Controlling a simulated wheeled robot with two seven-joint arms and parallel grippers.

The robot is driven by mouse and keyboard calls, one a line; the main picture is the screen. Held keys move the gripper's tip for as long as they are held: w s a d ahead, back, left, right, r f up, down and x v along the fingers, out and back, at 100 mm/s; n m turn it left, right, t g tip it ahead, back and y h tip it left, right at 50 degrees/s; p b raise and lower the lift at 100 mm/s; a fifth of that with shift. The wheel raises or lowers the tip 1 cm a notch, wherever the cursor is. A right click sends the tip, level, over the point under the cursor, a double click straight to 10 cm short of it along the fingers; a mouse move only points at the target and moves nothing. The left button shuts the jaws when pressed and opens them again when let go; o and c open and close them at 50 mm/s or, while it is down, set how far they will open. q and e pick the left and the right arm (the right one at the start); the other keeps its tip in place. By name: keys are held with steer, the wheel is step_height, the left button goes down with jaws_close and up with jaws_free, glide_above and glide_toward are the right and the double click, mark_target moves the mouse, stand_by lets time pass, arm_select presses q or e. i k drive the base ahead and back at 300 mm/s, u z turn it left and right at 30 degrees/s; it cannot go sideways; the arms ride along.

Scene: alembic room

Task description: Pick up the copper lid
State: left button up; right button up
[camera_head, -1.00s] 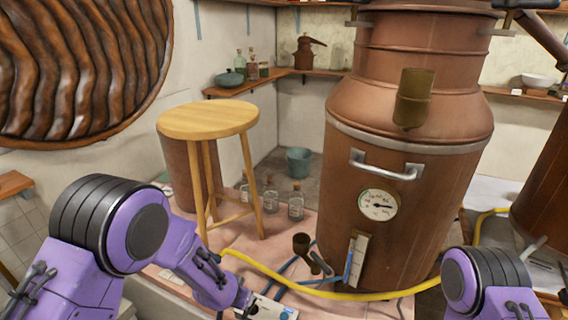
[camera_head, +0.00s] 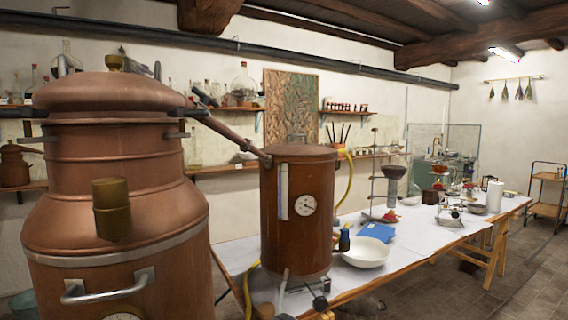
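The copper lid (camera_head: 110,92) is a domed, reddish-brown cap with a small brass knob on top. It sits on the large copper still (camera_head: 115,205) at the left of the head view. Dark handles (camera_head: 22,113) stick out at its sides. A copper pipe (camera_head: 225,130) runs from beside the lid down to the smaller copper vessel (camera_head: 298,210). Neither of my grippers shows in this view.
A long table (camera_head: 425,237) with a white cloth runs to the right, holding a white bowl (camera_head: 366,252), a blue cloth (camera_head: 376,232) and glassware. Shelves with bottles line the back wall. Free tiled floor (camera_head: 500,285) lies at the right, near a wheeled cart (camera_head: 545,200).

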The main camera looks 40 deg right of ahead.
mark_target(288, 148)
steer(key=z, duration=3)
steer(key=i, duration=4.9)
steer(key=u, duration=3.9)
